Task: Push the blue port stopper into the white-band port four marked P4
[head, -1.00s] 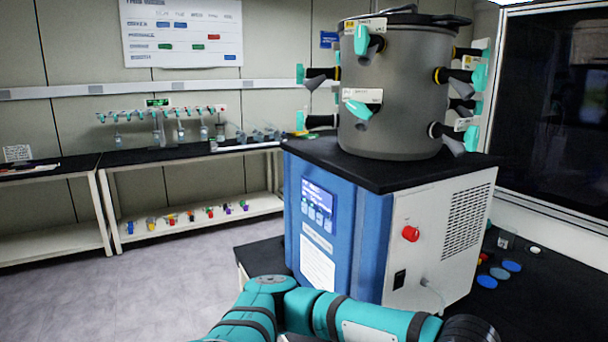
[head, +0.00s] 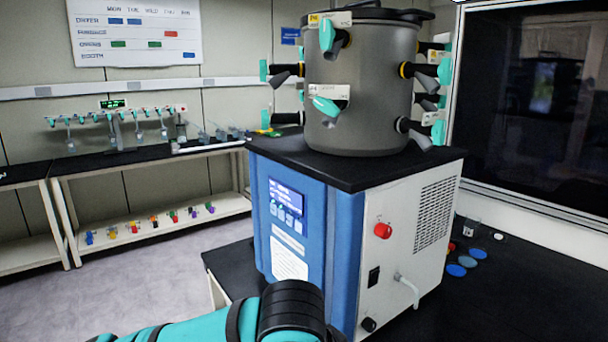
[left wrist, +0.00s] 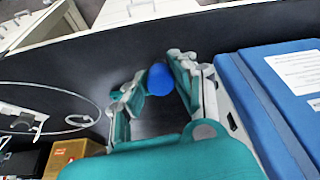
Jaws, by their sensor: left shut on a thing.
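In the left wrist view my left gripper (left wrist: 157,80) is shut on the blue stopper (left wrist: 160,77), a round blue piece between its fingertips, above a dark surface. In the head view the grey drum (head: 352,95) stands on the freeze dryer (head: 338,235), with several black ports and teal handles around it. The lower right port (head: 402,125) seems to have a pale band; the upper right port (head: 407,70) has a yellow one. The P4 mark is too small to read. The gripper and stopper are below the head view; only my left arm shows. My right gripper is out of view.
The dryer's blue side is close to the gripper in the left wrist view. Blue discs (head: 456,270) and a white cap (head: 499,237) lie on the black bench right of the dryer. A dark glass-fronted cabinet (head: 540,110) stands behind. A shelf (head: 150,226) holds small coloured items.

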